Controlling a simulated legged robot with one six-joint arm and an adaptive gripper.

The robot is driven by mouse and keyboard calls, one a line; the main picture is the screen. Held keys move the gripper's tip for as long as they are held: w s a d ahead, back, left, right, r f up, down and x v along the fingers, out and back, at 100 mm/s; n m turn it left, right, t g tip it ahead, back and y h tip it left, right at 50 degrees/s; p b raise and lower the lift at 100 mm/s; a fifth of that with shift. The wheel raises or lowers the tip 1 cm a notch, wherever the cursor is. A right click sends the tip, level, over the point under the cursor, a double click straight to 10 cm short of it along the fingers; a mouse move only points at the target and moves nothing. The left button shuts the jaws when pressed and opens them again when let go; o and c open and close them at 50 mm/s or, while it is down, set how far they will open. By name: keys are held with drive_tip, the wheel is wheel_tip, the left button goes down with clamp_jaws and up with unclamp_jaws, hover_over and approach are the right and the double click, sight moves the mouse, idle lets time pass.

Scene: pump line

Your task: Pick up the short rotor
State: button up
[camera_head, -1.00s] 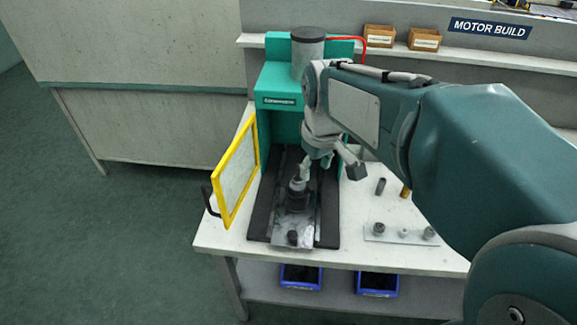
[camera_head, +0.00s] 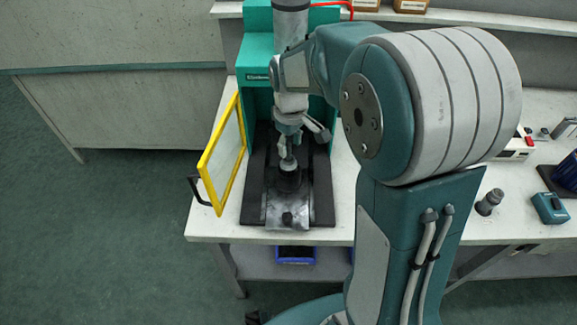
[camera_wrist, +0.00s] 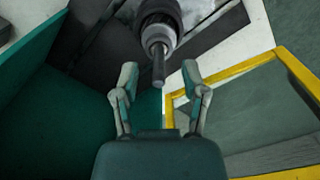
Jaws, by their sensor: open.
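A dark cylindrical part with a pale shaft (camera_head: 289,181), which looks like the short rotor, stands upright on the press bed. In the wrist view the rotor (camera_wrist: 158,38) is at the top middle, its thin shaft pointing toward my gripper. My gripper (camera_head: 296,143) is just above it inside the press. In the wrist view my gripper (camera_wrist: 158,74) has its two fingers spread, one on each side of the shaft's end, with gaps on both sides. It holds nothing. The rotor's lower end is hidden.
The green press (camera_head: 256,92) rises behind my gripper. Its yellow-framed guard door (camera_head: 207,163) stands open at the left. A grey stepped part (camera_head: 489,202) stands on the bench at the right. My arm hides the bench's middle.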

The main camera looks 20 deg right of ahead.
sight(289, 153)
drive_tip(key=f, duration=0.3)
drive_tip(key=shift+w+a+f, duration=0.15)
drive_tip(key=shift+w+f, duration=0.15)
drive_tip(key=shift+f, duration=0.05)
drive_tip(key=shift+s, duration=0.1)
clamp_jaws()
drive_tip(key=shift+r, duration=0.1)
